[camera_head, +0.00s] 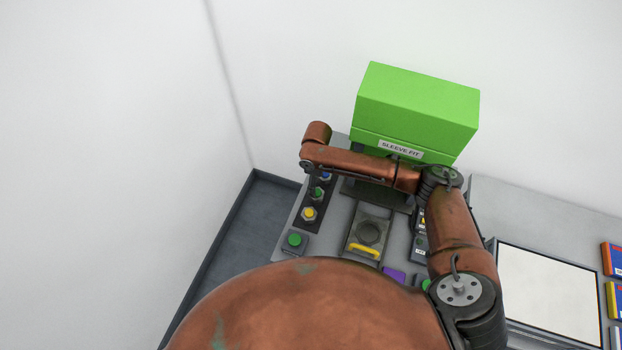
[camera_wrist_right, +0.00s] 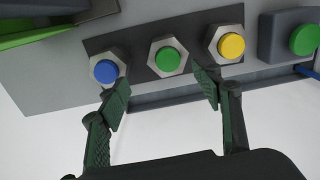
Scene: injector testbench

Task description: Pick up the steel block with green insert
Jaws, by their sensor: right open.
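The steel block with green insert (camera_wrist_right: 167,59) is a hexagonal steel piece with a round green top. It sits between a blue one and a yellow one in a dark strip. It also shows in the head view (camera_head: 318,193), in the left column of the bench. My right gripper (camera_wrist_right: 163,87) is open and empty. Its two fingers point toward the green block in the right wrist view, apart from each other. In the head view the right arm reaches across from the right, and its fingers are not clearly seen. My left gripper is not in view.
The neighbouring blocks have blue (camera_wrist_right: 106,71) and yellow (camera_wrist_right: 231,46) inserts. A separate green button (camera_head: 294,240) is below them. A green box labelled SLEEVE FIT (camera_head: 415,110) stands behind. A fixture with a yellow handle (camera_head: 365,250) and a white panel (camera_head: 548,290) are to the right.

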